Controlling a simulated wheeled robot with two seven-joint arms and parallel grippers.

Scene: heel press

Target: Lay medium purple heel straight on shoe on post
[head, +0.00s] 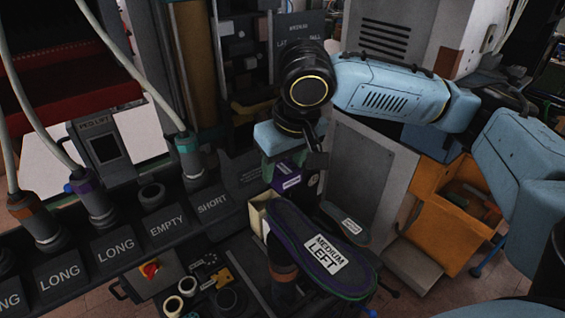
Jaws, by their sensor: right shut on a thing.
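The shoe (290,237) sits sole up on the post (284,292), with a dark sole, a purple edge and a white label reading MEDIUM LEFT. The purple heel (286,178) is a small block with white labels, above the far end of the shoe. My right gripper (297,172) points down and is shut on the purple heel, holding it near that end. A dark finger shows on the heel's right side; the other finger is mostly hidden. I cannot tell whether the heel touches the shoe. My left gripper is not in view.
A second labelled sole-like piece (343,225) lies behind the shoe. A rack labelled LONG, EMPTY and SHORT (125,236) runs along the left. A grey cabinet (368,180) and an orange bin (437,222) stand to the right.

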